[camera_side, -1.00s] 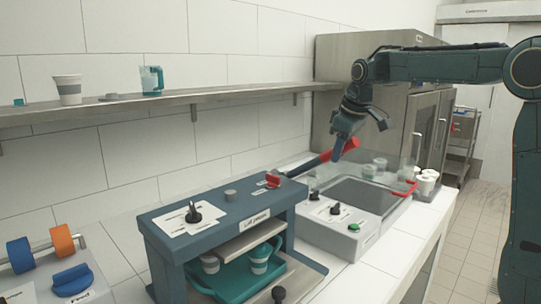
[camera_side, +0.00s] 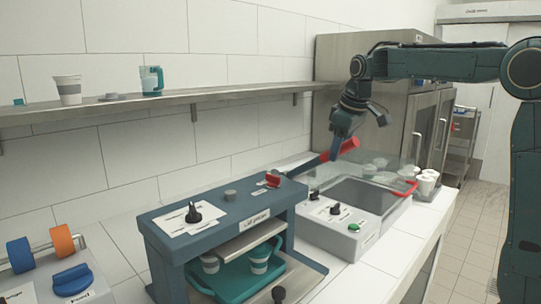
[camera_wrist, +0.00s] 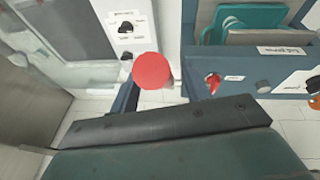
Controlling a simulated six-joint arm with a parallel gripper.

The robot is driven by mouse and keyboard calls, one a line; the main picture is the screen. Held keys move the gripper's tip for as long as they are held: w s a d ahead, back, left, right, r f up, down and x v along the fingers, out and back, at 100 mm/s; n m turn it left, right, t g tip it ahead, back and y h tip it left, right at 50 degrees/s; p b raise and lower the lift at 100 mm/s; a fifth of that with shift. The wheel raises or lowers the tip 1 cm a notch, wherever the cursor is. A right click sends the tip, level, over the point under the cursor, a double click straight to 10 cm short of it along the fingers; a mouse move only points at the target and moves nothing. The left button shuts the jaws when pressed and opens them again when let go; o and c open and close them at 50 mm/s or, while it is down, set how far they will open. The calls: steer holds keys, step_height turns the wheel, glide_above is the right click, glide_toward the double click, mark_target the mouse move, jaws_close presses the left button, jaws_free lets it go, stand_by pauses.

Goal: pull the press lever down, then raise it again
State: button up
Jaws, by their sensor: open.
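The press lever is a dark bar with a red grip (camera_side: 347,145), slanting up to the right from the blue press (camera_side: 213,216). In the wrist view the round red end of the grip (camera_wrist: 152,71) faces the camera just beyond my gripper. My gripper (camera_side: 358,140) is open, pointing down at the grip end, with one finger in front of the grip and the other to its right. I cannot tell whether a finger touches the grip. The fingertips are hard to make out in the wrist view.
A steel-basin unit with a clear cover and red handle (camera_side: 403,187) stands right of the press. Several white cups (camera_side: 427,181) stand behind it. A teal tray (camera_side: 238,280) with cups sits inside the press. A shelf (camera_side: 215,97) runs along the wall.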

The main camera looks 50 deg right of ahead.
steer(key=v, duration=1.3)
steer(key=shift+r, duration=0.25)
steer(key=shift+s+a, duration=0.1)
steer(key=shift+s, duration=0.05)
steer(key=s+a+f+t, duration=0.1)
steer(key=s+a+f, duration=0.6)
steer(key=s+f, duration=0.3)
steer(key=s+a+f+m+t+y, duration=0.1)
steer(key=s+a+f, duration=0.6)
steer(key=s+f, duration=0.3)
steer(key=shift+a+f+m, duration=0.15)
steer(key=shift+f+m, duration=0.15)
steer(key=shift+f, duration=0.15)
steer(key=shift+w, duration=0.1)
steer(key=shift+c, duration=0.5)
